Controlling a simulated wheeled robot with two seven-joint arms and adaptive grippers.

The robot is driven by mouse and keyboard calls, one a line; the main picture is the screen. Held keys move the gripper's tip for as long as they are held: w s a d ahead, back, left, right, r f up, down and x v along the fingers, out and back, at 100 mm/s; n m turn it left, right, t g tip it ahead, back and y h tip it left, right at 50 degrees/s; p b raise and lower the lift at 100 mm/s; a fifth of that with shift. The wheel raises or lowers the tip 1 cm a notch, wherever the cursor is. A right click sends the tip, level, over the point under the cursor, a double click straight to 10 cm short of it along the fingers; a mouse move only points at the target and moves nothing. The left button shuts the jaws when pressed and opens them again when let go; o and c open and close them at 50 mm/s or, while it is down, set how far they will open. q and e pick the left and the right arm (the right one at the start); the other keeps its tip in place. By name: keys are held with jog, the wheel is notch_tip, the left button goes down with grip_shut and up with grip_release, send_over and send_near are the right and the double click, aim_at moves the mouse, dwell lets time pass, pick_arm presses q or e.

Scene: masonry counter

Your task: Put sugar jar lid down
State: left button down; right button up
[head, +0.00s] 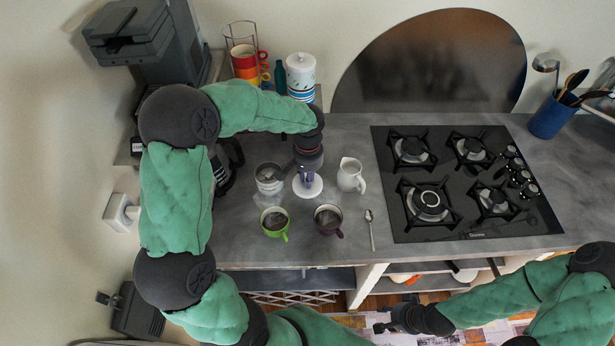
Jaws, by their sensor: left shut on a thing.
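My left gripper (306,172) points down over the counter and is shut on the white round sugar jar lid (307,188). I cannot tell from this view whether the lid touches the counter or hangs just above it. The open sugar jar (269,178), whitish with something grey inside, stands just left of the lid. My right gripper (383,326) is low at the bottom, in front of the counter and away from the jar. Its fingers are small and dark, and I cannot tell whether they are apart.
A white pitcher (351,175) stands close right of the lid. A green cup (275,222), a dark purple cup (328,219) and a spoon (370,229) lie nearer the front edge. A gas hob (460,225) fills the right. A striped canister (301,75) stands at the back.

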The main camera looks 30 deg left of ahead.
pick_arm(q)
jog(key=w, duration=0.1)
jog(key=w+a+f, duration=0.1)
jog(key=w, duration=0.1)
jog(key=shift+a+f, duration=0.35)
jog(key=shift+a, duration=0.05)
jog(key=w+f, duration=0.1)
jog(key=w+a+f, duration=0.1)
jog(key=f, duration=0.1)
jog(key=w+a+f, duration=0.1)
jog(key=f, duration=0.1)
jog(key=shift+w+a+f+b, duration=0.1)
jog(key=shift+w+b, duration=0.2)
jog(key=shift+b, duration=0.05)
jog(key=shift+w+a+f, duration=0.15)
jog(key=shift+f, duration=0.15)
jog(key=shift+w+f, duration=0.1)
jog(key=shift+f, duration=1.35)
jog(key=shift+f+b, duration=0.1)
jog(key=shift+b, duration=0.2)
jog(key=c, duration=1.6)
grip_release()
jog(key=shift+f, duration=0.1)
jog(key=o, duration=0.4)
